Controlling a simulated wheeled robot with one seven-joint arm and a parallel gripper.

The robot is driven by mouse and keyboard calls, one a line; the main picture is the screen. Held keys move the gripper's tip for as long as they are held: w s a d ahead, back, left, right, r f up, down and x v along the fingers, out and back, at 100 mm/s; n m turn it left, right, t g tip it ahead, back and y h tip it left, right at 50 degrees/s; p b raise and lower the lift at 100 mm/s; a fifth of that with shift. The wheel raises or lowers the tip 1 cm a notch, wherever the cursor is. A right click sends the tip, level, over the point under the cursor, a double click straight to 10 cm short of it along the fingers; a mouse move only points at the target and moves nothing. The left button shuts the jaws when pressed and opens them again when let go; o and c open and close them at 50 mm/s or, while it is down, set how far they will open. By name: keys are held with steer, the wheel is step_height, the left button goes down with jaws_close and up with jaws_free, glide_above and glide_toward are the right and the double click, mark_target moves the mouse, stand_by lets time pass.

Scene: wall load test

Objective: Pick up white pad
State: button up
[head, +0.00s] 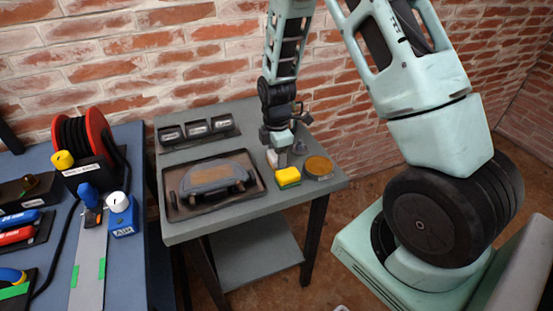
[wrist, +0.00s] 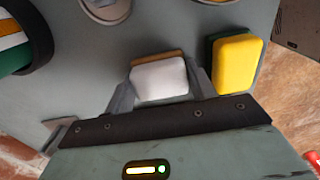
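The white pad (wrist: 160,79) is a small rounded block with a brown far edge. In the wrist view it lies between the two fingers of my gripper (wrist: 161,84), one finger along each side. The fingers are spread to about the pad's width; whether they touch it I cannot tell. In the head view my gripper (head: 281,151) points down over the right part of the grey table, and part of the white pad (head: 272,158) shows at its left, low at the tabletop.
A yellow and green sponge (head: 288,177) stands close beside the pad, also seen in the wrist view (wrist: 237,64). A round tan-topped tin (head: 319,167) is to the right. A dark tray (head: 213,185) and a small three-part holder (head: 197,131) take up the table's left. A brick wall stands behind.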

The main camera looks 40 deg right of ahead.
steer(key=shift+c, duration=0.8)
steer(key=shift+r, duration=0.1)
step_height(320, 180, up, 10)
steer(key=shift+f, duration=0.1)
steer(key=shift+o, duration=1.3)
steer(key=shift+c, duration=0.5)
steer(key=shift+a, duration=0.1)
